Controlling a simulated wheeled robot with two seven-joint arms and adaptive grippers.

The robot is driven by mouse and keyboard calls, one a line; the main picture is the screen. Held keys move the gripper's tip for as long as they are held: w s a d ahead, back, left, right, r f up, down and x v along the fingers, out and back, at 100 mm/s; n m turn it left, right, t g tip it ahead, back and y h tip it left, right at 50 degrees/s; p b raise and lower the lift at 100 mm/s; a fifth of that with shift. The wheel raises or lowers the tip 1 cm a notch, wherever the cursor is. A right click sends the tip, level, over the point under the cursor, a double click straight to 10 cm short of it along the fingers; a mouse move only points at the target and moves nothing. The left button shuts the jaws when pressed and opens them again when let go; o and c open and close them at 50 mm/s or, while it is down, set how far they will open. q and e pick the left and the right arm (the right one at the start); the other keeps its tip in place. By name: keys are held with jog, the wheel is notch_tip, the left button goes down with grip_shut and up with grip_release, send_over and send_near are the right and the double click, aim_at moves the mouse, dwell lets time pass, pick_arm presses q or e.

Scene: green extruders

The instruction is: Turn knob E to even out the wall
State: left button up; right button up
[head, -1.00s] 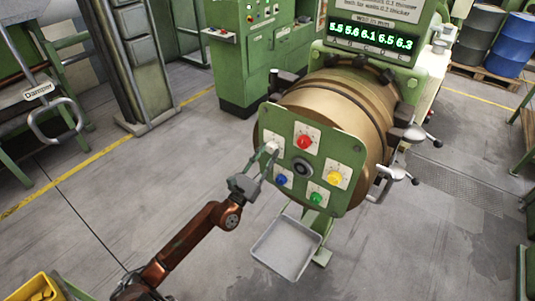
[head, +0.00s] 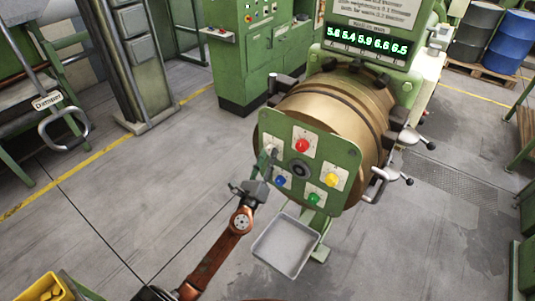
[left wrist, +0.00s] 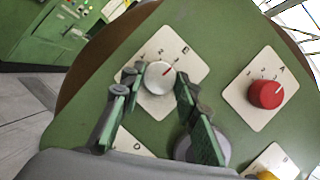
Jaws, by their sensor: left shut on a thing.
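The white knob (left wrist: 159,77) with a red pointer mark sits on a pale scale plate on the green panel (head: 336,150); its letter is too small to read surely, so I cannot confirm that it is knob E. In the head view the knob (head: 272,149) is at the panel's left, partly hidden by my left gripper (head: 266,162). In the left wrist view the gripper's fingers (left wrist: 157,84) are on either side of the knob, shut on it. The green-digit display (head: 367,42) above reads about 5.8 5.4 5.9 6.6 6.5. My right gripper is not in view.
The red knob (head: 302,146), blue knob (head: 280,181), green knob (head: 314,197) and yellow knob (head: 331,179) are on the same panel. A grey tray (head: 266,262) is below it. Handles (head: 381,180) stick out at the right.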

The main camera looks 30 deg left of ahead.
pick_arm(q)
jog(key=shift+n, duration=0.4)
jog(key=o, duration=1.1)
jog(key=v, duration=1.2)
jog(key=shift+d, duration=0.1)
